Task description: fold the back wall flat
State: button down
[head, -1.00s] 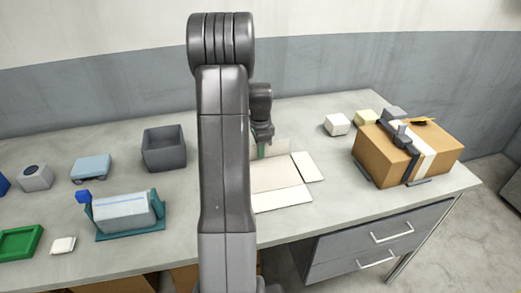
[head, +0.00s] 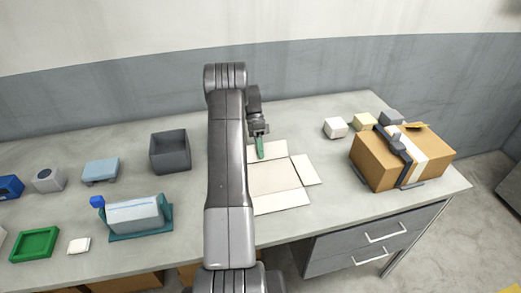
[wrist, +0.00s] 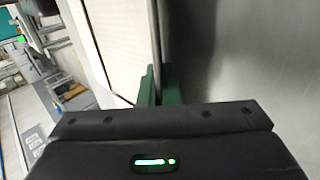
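The cream box blank lies open on the table, with its base (head: 272,178) flat. Its back wall (head: 274,150) looks laid out flat, or nearly so, behind the base. The right flap (head: 306,170) and front flap (head: 282,203) lie outward. The left side is hidden behind my arm. My gripper (head: 260,154), with green fingers, is at the back wall, covering part of it. In the wrist view the fingers (wrist: 159,88) are close together with only a narrow gap, and I see nothing clearly held. A cream panel (wrist: 118,40) shows to their left.
A grey open bin (head: 169,152) and a teal holder (head: 140,215) are to the left. Bare table lies behind the blank.

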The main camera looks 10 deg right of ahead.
jog(key=shift+w+f+g, duration=0.1)
jog(key=shift+f+g, duration=0.05)
jog(key=shift+g, duration=0.35)
